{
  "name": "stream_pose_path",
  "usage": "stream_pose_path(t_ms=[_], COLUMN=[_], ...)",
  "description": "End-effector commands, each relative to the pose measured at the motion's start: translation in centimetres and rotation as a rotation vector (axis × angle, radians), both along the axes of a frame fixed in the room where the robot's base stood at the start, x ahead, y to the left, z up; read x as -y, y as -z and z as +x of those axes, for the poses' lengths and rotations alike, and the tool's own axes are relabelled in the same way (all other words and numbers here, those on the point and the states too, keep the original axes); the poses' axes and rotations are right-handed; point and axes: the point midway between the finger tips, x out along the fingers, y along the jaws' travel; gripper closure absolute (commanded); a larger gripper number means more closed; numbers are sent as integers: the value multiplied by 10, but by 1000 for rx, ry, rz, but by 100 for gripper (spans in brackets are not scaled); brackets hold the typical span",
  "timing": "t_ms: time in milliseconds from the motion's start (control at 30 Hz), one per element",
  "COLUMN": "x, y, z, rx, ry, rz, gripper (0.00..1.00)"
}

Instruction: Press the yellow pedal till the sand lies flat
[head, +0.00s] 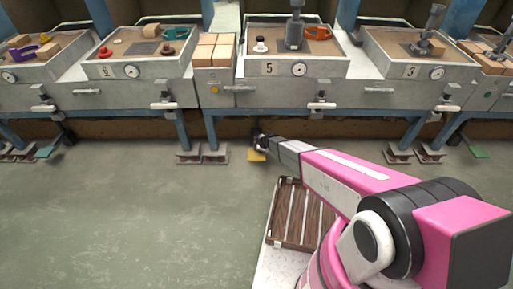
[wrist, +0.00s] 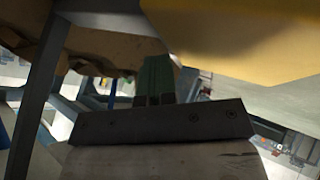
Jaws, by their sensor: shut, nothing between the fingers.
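The yellow pedal (head: 256,155) is low under the bench, below the left part of the tray marked 5. My gripper (head: 259,140) is right at the pedal and partly covers it; I cannot tell whether they touch. In the wrist view the closed fingers (wrist: 155,75) look dark green and hold nothing. A large yellow surface, likely the pedal (wrist: 250,40), fills the upper right there, very near the camera. Sand (head: 267,44) lies in tray 5 (head: 330,70), with a grey upright tool, an orange piece and a small black and white piece on it. How flat it is cannot be made out.
Trays marked 6 (head: 105,70) and 3 (head: 412,72) flank tray 5 on the bench. Blue legs (head: 210,131) stand left of the yellow pedal, with grey pedals (head: 215,154) near them. A slatted wooden rack (head: 288,215) is close to my arm. Open floor (head: 130,220) lies left.

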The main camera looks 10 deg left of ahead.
Motion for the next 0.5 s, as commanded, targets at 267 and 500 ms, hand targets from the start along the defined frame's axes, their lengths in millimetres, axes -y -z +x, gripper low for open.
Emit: stream_pose_path(t_ms=[267,500], x=[0,0], y=[4,6], z=[0,0], rx=[-1,0], ry=[-1,-1], rz=[0,-1], gripper=[100,100])
